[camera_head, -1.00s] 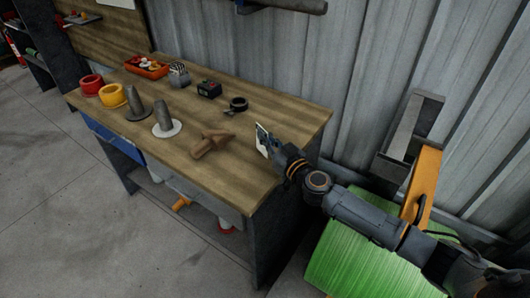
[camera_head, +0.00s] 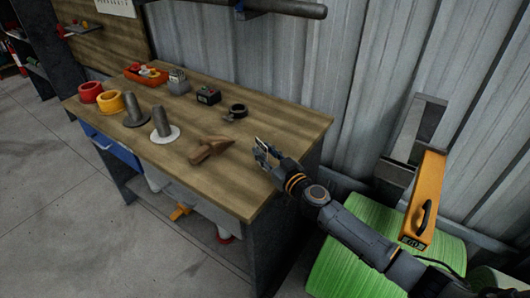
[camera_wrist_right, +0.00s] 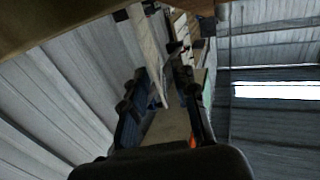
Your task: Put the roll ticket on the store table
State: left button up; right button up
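The wooden-topped table (camera_head: 245,183) stands against the metal wall. My right gripper (camera_head: 262,148) is over the table's right part, near its right end. Its two fingers look apart in the head view and in the right wrist view (camera_wrist_right: 160,78). A thin pale strip (camera_wrist_right: 149,50), seen nearly edge-on, lies between the fingers in the wrist view; it appears to be the roll ticket. In the head view only a small whitish piece shows at the fingertips. Whether it touches the table is unclear. My left gripper is out of view.
A brown wooden object (camera_head: 209,147) lies left of the gripper. The table's front right is clear. A large green roll (camera_head: 350,250) is beside the table.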

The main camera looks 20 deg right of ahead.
jog(key=shift+r, duration=0.1)
jog(key=shift+s+r, duration=0.1)
jog(key=shift+s, duration=0.05)
jog(key=v, duration=1.1)
jog(key=shift+s+d, duration=0.2)
jog(key=shift+s, duration=0.2)
